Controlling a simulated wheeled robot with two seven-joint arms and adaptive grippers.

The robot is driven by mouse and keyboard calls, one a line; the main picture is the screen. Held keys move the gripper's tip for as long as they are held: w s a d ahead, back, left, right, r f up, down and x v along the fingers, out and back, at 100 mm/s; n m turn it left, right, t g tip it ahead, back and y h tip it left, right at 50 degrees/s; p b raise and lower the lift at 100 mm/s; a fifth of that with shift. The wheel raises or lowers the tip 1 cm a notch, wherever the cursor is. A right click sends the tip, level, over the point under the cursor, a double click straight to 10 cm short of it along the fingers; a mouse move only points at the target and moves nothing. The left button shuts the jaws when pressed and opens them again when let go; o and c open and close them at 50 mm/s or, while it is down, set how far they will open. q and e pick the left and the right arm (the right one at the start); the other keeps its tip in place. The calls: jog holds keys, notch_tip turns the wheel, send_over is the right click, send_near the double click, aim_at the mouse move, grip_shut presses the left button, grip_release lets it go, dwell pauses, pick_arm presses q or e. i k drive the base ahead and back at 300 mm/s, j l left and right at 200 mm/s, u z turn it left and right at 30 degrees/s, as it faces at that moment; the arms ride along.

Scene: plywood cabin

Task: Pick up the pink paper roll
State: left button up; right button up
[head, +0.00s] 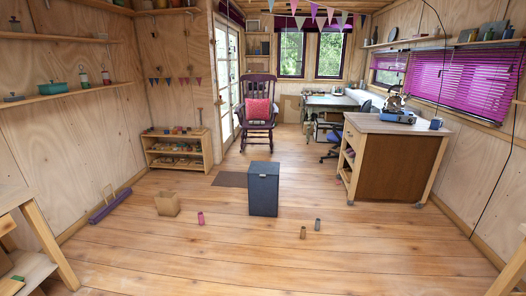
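A small pink paper roll (201,218) stands on the wooden floor ahead, a little left of the middle. It is between the cardboard box and the dark bin, apart from both. Neither of my grippers is in view.
A dark grey bin (263,190) stands mid-floor, with a brown roll (303,232) and a grey roll (317,224) to its right. An open cardboard box (167,204) is left of the pink roll. A wheeled wooden cabinet (396,166) stands right. The near floor is clear.

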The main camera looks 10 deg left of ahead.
aim_at(202, 219)
jog(key=i+l+u, duration=0.15)
jog(key=i, duration=1.4)
jog(key=i+u, duration=0.35)
jog(key=i, duration=0.45)
jog(key=i+u, duration=0.25)
jog(key=i, duration=0.45)
jog(key=i+l+u, duration=0.1)
jog(key=i+u, duration=0.15)
jog(key=i, duration=0.45)
jog(key=u, duration=0.25)
